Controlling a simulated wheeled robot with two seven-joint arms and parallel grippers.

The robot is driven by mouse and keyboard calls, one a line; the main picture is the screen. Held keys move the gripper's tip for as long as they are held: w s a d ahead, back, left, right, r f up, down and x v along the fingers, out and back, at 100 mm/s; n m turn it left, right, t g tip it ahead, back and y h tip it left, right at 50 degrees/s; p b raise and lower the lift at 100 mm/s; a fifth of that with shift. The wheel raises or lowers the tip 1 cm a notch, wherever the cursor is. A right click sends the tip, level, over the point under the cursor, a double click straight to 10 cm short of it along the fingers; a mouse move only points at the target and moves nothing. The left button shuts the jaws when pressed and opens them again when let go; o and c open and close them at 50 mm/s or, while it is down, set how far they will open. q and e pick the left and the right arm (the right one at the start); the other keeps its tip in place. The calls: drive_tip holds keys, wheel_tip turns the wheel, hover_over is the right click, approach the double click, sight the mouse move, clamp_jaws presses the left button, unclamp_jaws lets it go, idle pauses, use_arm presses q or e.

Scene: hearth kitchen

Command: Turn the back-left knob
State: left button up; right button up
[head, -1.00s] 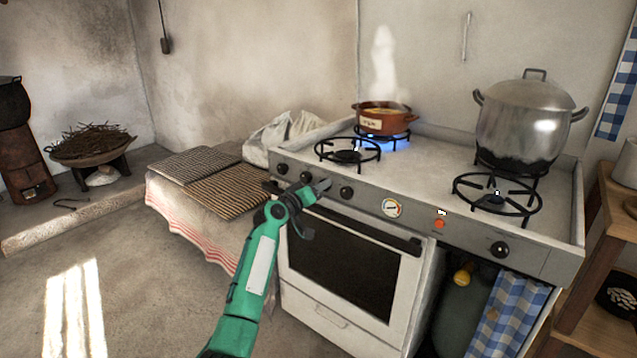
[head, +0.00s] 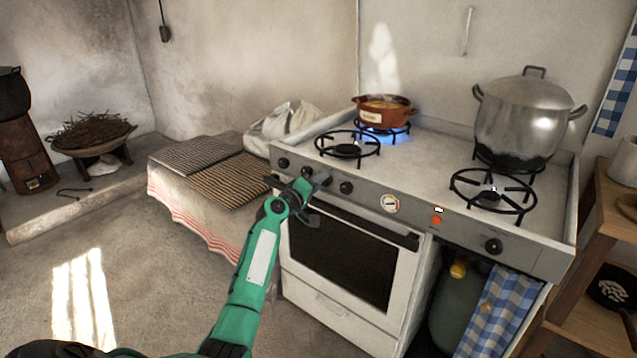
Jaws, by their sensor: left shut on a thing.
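The white stove has a grey front panel with a row of dark knobs. Two knobs, the far-left one (head: 283,163) and the one beside it (head: 307,171), show left of my left gripper (head: 322,180). Another knob (head: 346,187) shows just right of it. My left gripper is at the panel, shut on a knob between these, which its fingers mostly hide. The back-left burner (head: 376,127) has a blue flame under a red-brown pot (head: 384,109). The front-left burner (head: 347,146) is bare, with no flame visible. My right gripper is out of view.
A large steel pot (head: 521,122) stands on the back-right burner. The front-right burner (head: 493,190) is bare. An oven handle (head: 365,222) runs below the panel, close under my gripper. A cloth-covered bench (head: 190,200) with woven mats stands left; a wooden shelf (head: 590,240) stands right.

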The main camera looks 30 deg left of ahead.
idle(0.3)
use_arm(q)
drive_tip(key=o, duration=1)
drive_tip(key=s+a+p, duration=0.1)
drive_tip(key=s, duration=1.2)
drive_tip(key=shift+s, duration=0.35)
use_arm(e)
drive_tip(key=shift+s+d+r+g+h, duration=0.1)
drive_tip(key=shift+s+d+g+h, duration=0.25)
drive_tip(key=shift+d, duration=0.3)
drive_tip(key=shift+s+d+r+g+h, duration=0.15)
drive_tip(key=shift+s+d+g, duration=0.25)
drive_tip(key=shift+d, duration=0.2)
use_arm(q)
drive_tip(key=shift+a, duration=0.1)
drive_tip(key=shift+f, duration=0.1)
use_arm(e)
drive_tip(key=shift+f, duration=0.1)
